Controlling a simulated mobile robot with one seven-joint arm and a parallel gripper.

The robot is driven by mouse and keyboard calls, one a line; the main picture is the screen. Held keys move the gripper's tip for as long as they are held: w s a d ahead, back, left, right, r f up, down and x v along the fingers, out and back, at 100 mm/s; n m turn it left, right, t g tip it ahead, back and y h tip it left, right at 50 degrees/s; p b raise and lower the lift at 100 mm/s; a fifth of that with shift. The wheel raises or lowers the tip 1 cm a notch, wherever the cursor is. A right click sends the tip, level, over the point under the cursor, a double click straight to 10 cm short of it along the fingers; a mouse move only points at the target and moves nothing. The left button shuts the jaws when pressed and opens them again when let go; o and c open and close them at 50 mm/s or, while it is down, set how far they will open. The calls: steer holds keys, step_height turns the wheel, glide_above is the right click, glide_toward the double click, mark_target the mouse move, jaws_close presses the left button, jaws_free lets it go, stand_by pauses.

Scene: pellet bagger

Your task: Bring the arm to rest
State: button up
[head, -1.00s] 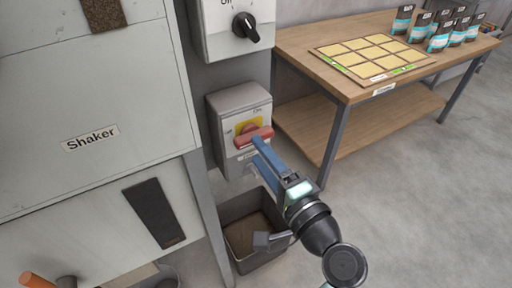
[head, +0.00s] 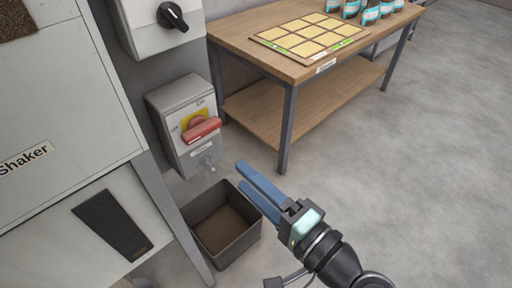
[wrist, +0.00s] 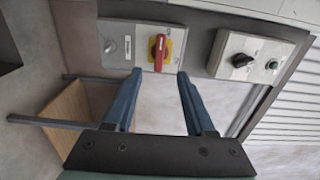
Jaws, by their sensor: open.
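My gripper (head: 256,189) has two blue fingers, held apart with nothing between them. In the head view it hangs in free space to the lower right of a grey switch box (head: 182,112), apart from it. The box carries a red rotary handle (head: 202,130) on a yellow plate. In the wrist view the red handle (wrist: 158,52) shows beyond the open fingers (wrist: 155,88), with a visible gap. My arm reaches in from the lower right of the head view.
A dark open bin (head: 225,225) stands on the floor below the switch box, close to my fingers. The shaker cabinet (head: 50,160) is at left. A black-knob control box (head: 158,25) is above. A wooden table (head: 300,75) with a grid board stands behind; floor at right is clear.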

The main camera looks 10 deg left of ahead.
steer(key=w+d+r+n+t+h, duration=0.1)
steer(key=w+r+n+t+h, duration=0.25)
steer(key=r, duration=0.65)
steer(key=w+d+r+n+t+h, duration=0.2)
steer(key=w+r+t+h, duration=0.25)
steer(key=r, duration=0.55)
steer(key=s+d+r+n+t+h, duration=0.1)
steer(key=s+r+t+h, duration=0.4)
steer(key=r, duration=0.6)
steer(key=s+d+r+n+t+h, duration=0.15)
steer(key=s+r+t, duration=0.25)
steer(key=s+r, duration=0.5)
steer(key=w+r+p, duration=0.3)
steer(key=r+p, duration=0.9)
steer(key=r, duration=0.1)
steer(key=shift+d+r+m+g+p, duration=0.2)
steer(key=shift+r+m+g+p, duration=0.1)
steer(key=shift+r, duration=0.05)
steer(key=shift+w, duration=0.1)
